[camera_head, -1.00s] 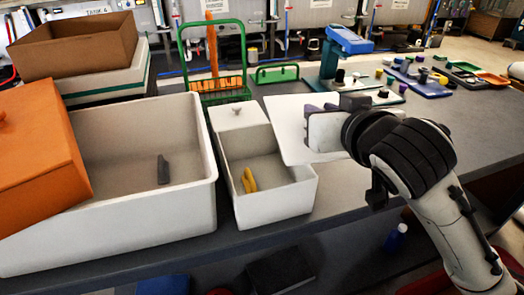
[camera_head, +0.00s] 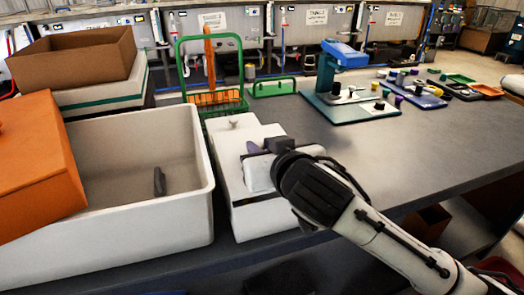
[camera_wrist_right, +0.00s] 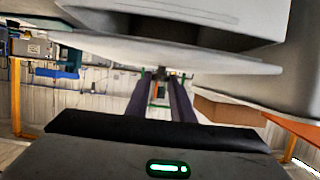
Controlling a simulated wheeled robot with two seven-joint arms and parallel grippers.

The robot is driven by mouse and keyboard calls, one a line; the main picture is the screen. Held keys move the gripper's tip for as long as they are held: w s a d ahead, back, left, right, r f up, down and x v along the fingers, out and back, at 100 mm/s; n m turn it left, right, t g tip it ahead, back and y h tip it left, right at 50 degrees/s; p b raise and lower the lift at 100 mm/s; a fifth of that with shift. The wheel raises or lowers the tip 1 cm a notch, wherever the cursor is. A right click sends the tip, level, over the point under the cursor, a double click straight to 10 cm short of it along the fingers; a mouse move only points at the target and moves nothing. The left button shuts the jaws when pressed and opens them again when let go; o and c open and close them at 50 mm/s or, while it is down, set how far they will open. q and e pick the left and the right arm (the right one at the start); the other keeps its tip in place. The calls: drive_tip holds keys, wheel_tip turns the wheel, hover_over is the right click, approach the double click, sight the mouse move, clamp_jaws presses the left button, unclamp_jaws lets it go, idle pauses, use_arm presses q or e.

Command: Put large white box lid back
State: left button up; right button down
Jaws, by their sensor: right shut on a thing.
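My right gripper (camera_head: 264,148) is shut on a white lid (camera_head: 283,132) and holds it over the narrow white box (camera_head: 265,222) at the middle of the bench. The lid covers most of the box's opening. A dark gap shows between them near the front, and I cannot tell whether the lid touches the rim. The right wrist view shows the gripper's dark fingers (camera_wrist_right: 160,100) and the lid's pale edge (camera_wrist_right: 170,52) below the white box (camera_wrist_right: 205,12). The box's inside is hidden. A small knob (camera_head: 233,122) shows at its back end. My left gripper is out of view.
A wide white bin (camera_head: 110,240) stands open on the left with a grey piece (camera_head: 159,182) inside. An orange box-shaped thing (camera_head: 40,160) rests over its left side. A green wire rack (camera_head: 213,100) stands behind.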

drive_tip(key=shift+f, duration=0.35)
drive_tip(key=shift+f, duration=0.5)
drive_tip(key=c, duration=1.5)
unclamp_jaws()
drive_tip(key=shift+c, duration=0.2)
drive_tip(key=shift+r, duration=0.2)
drive_tip(key=v, duration=1.2)
drive_tip(key=shift+r, duration=0.35)
